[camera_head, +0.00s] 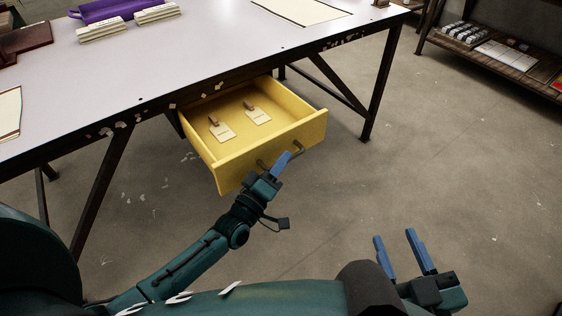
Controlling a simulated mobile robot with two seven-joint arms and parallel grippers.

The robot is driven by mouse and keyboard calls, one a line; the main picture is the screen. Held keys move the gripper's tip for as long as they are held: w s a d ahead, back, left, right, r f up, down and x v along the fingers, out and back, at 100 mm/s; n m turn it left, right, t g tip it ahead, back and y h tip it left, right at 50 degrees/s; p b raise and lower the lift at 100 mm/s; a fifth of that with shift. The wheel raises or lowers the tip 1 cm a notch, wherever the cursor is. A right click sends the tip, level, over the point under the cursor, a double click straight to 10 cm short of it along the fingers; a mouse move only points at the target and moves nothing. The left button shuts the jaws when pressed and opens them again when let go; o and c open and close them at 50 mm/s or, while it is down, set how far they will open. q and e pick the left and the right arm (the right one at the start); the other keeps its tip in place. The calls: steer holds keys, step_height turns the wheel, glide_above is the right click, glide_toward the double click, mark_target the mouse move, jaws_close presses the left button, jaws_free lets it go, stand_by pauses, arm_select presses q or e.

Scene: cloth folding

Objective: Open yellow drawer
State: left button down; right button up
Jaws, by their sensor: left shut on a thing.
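The yellow drawer (228,174) hangs under the front edge of the table and stands pulled out, its inside in plain view. Two small wooden-handled tools or tags (221,130) lie flat in it. My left gripper (288,158) is at the drawer's front, shut on its dark handle (298,146); the fingers hide part of the handle. My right gripper (401,240) is at the lower right, away from the drawer, with its blue fingers apart and nothing between them.
The white table (170,62) carries a purple tray (108,10), pale stacked blocks (102,32) and a flat sheet (300,8). Its dark legs (378,95) stand either side of the drawer. A shelf (500,60) is at the upper right. The floor (460,170) right of the drawer is clear.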

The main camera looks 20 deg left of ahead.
stand_by(0.3)
arm_select(q)
steer(key=c, duration=1.5)
jaws_free()
steer(key=p+v, duration=0.1)
steer(key=v, duration=0.6)
steer(key=shift+s+a, duration=0.1)
steer(key=shift+s, duration=0.15)
arm_select(e)
steer(key=shift+s+d+f+m+g+h, duration=0.1)
steer(key=shift+d+f+m+g+h, duration=0.1)
steer(key=shift+m+g+h, duration=0.25)
